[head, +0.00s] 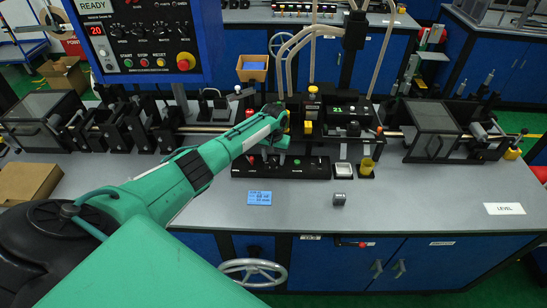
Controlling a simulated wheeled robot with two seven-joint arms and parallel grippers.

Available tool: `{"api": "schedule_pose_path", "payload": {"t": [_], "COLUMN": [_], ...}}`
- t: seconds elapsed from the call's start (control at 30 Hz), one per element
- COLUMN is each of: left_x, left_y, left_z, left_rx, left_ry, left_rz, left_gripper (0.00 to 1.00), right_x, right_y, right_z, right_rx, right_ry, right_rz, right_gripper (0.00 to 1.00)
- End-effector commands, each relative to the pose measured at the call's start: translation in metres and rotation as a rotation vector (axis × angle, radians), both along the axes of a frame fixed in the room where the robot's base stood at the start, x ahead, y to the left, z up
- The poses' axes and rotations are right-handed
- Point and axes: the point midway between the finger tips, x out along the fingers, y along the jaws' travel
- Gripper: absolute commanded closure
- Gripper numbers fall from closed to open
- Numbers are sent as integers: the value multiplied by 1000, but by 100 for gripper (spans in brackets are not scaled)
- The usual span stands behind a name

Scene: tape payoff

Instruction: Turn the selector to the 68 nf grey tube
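My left arm reaches in from the lower left. Its gripper (276,138) is over the black machine at the centre of the bench, just above a low black panel (285,171) with small buttons or lights. The fingers are small and partly hidden, so I cannot tell whether they are open or shut. No selector is clearly readable; the wrist hides part of the machine. Several curved pale grey tubes (313,32) rise behind the machine. No 68 nf label can be read. My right gripper is not in view.
A control panel (138,36) with knobs and a red button hangs at upper left. A small blue display (259,198) and a small grey block (339,199) are on the bench front. A handwheel (252,272) is below.

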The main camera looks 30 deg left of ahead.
Motion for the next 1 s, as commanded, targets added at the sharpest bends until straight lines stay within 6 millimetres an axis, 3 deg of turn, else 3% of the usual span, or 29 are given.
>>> {"api": "schedule_pose_path", "payload": {"t": [0.27,0.43,0.8,1.0], "left_x": [0,1,1,1], "left_y": [0,1,1,0], "left_z": [1,16,94,125], "left_rx": [0,0,0,-1], "left_ry": [-1,-3,-4,-1], "left_rz": [0,-2,-2,0], "left_gripper": [50,50,50,50], "right_x": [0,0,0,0], "right_y": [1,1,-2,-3], "right_z": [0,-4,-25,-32], "right_rx": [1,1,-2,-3], "right_ry": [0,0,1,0], "right_rz": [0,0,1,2], "right_gripper": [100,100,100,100]}}
